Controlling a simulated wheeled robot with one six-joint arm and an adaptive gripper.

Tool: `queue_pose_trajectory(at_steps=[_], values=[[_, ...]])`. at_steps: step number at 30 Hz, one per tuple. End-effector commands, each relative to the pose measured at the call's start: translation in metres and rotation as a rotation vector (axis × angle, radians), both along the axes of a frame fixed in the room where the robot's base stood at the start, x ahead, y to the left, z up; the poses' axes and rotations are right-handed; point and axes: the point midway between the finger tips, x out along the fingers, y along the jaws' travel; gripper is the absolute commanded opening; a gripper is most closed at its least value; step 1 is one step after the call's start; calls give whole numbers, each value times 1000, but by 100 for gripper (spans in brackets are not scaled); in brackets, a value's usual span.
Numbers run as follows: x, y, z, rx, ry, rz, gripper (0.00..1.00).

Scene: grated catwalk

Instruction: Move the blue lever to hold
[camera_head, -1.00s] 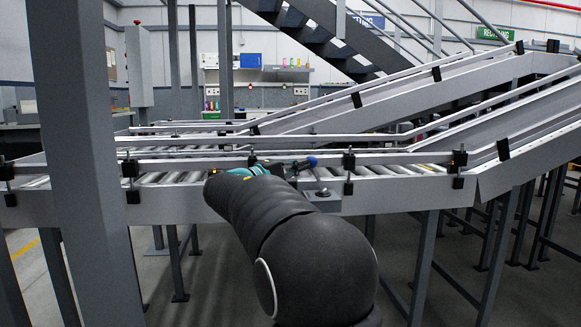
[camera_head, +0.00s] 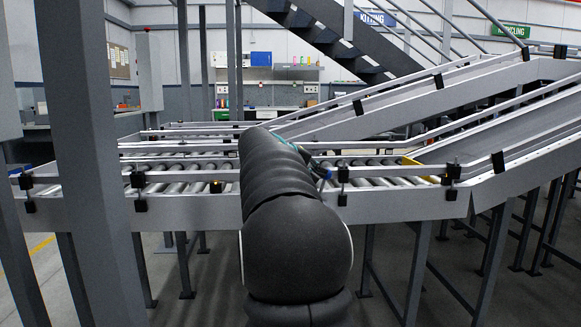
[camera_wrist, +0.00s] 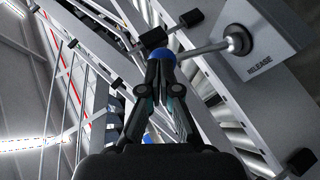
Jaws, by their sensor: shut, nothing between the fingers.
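The blue lever's round knob (camera_wrist: 160,52) shows in the wrist view just beyond my fingertips. Its metal rod runs right to a round pivot (camera_wrist: 238,40) on a grey plate (camera_wrist: 272,38) marked "RELEASE". No "hold" mark is visible. My gripper (camera_wrist: 161,66) is shut, its fingertips overlapping the knob in the picture; I cannot tell whether they touch it. In the head view a small blue spot, apparently the knob (camera_head: 327,173), shows at the right edge of my arm. My arm hides the plate and most of my gripper there.
A roller conveyor (camera_head: 180,208) with side rails crosses ahead, joined by sloped belts (camera_head: 520,132) at the right. A grey post (camera_head: 85,160) stands close at the left. Stairs (camera_head: 330,40) and a workbench (camera_head: 262,112) are farther back.

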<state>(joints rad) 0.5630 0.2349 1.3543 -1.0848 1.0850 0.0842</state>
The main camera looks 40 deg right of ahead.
Motion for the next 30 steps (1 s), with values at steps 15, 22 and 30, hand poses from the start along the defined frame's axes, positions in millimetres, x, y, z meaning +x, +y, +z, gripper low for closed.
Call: queue_pose_trajectory(at_steps=[15,22,30], values=[[-10,-12,-1,12,-8,-3,0],[-10,-13,-1,12,-8,-3,0],[-10,-13,0,12,-8,-3,0]])
